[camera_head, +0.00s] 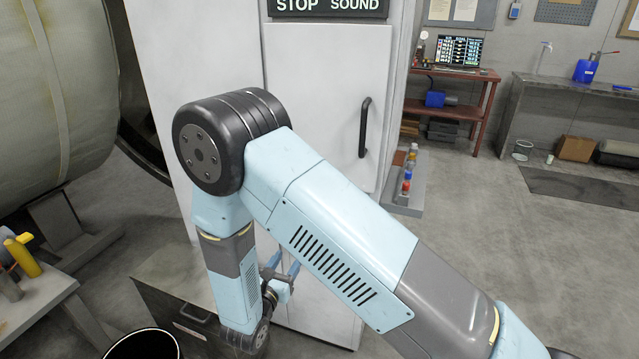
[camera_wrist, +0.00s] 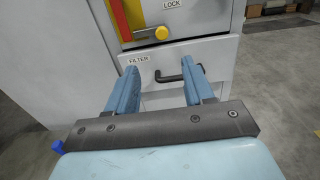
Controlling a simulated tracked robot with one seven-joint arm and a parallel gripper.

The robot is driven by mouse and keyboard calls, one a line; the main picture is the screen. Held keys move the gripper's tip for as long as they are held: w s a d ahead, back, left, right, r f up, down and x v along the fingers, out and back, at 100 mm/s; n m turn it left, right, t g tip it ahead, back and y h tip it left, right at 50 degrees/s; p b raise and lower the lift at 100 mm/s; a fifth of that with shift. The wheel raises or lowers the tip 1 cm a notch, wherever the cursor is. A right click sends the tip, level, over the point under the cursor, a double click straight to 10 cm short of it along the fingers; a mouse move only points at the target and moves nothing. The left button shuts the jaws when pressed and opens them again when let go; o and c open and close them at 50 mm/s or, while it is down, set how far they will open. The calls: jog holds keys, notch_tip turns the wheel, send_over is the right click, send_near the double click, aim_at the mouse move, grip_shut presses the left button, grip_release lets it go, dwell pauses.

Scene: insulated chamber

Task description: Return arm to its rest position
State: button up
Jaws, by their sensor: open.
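My arm fills the middle of the head view, bent at a dark elbow joint, with its forearm hanging down in front of a white cabinet. My gripper (camera_wrist: 162,85) shows in the wrist view with its two blue fingers apart and nothing between them. It points toward a drawer front labelled FILTER (camera_wrist: 215,62) with a dark handle (camera_wrist: 178,74). The handle appears beyond the fingertips; I cannot tell how far. In the head view the gripper (camera_head: 283,268) is partly hidden behind the forearm.
The white cabinet (camera_head: 330,90) has a door with a black handle (camera_head: 364,128). A large tank (camera_head: 50,90) and a workbench (camera_head: 35,300) are at left, with a black bin (camera_head: 143,346) at the bottom. A red desk (camera_head: 470,77) stands behind. Open floor (camera_head: 480,200) lies to the right.

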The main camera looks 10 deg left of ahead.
jog(key=w+d+r+m+g+h, duration=0.3)
jog(key=d+r+m, duration=0.2)
jog(key=d+r, duration=0.2)
jog(key=w+d+r+m+g+h, duration=0.2)
jog(key=d+r+m+g+h, duration=0.15)
jog(key=d+r, duration=0.3)
jog(key=s+d+r+m+g, duration=0.2)
jog(key=d+r+m+g, duration=0.15)
jog(key=d, duration=0.35)
jog(key=s+d+r+m+g, duration=0.1)
jog(key=d+r+m+g, duration=0.2)
jog(key=d+r+m, duration=0.3)
jog(key=s+d+r+m+y, duration=0.5)
jog(key=s+d+r+m, duration=0.1)
jog(key=s, duration=0.3)
jog(key=s+d+r+m+t+y, duration=0.1)
jog(key=s+d+r+m+y, duration=0.5)
jog(key=s+d+r+m, duration=0.1)
jog(key=shift+s+r+m, duration=0.45)
jog(key=shift+s+m, duration=0.65)
jog(key=shift+s, duration=0.15)
